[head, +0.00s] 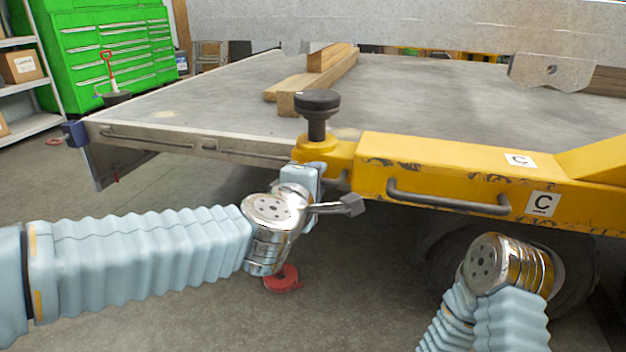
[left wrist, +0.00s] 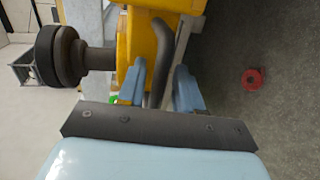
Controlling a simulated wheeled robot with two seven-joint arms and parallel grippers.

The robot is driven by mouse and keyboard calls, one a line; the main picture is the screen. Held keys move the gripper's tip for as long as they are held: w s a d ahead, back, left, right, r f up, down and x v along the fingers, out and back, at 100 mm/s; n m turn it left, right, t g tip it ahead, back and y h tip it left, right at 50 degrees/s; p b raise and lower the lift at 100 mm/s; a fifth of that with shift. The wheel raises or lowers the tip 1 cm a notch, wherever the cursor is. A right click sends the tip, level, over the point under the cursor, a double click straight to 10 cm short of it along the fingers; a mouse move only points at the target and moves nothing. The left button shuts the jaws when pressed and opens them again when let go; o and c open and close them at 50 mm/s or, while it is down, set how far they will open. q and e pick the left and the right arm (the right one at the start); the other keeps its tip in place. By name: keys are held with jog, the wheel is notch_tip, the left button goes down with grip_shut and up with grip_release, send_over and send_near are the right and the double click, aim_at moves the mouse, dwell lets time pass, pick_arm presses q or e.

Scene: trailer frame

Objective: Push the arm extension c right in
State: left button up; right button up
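The arm extension c (head: 430,170) is a yellow beam with worn paint and white "C" labels, standing out at the trailer's side. A black knob (head: 317,103) stands upright at its left end. My left gripper (head: 318,180) is at this short handle. In the left wrist view, its light blue fingers (left wrist: 158,88) are apart, with the dark bar (left wrist: 168,60) between them and gaps visible. My right wrist shows at the lower right; its gripper is hidden.
The grey trailer deck (head: 210,105) carries wooden beams (head: 315,80). A grey metal beam (head: 420,25) crosses the top of the view. A wheel (head: 575,270) is under the extension. A red object (head: 282,280) lies on the floor below my left wrist. A green cabinet (head: 105,45) stands behind.

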pick_arm(q)
jog(key=shift+r, duration=0.1)
jog(key=shift+s+a+r, duration=0.1)
jog(key=shift+s+a, duration=0.1)
jog(key=shift+s, duration=0.1)
jog(key=p+v, duration=0.2)
jog(key=v, duration=1.1)
jog(key=shift+p, duration=0.3)
jog(key=shift+s, duration=0.1)
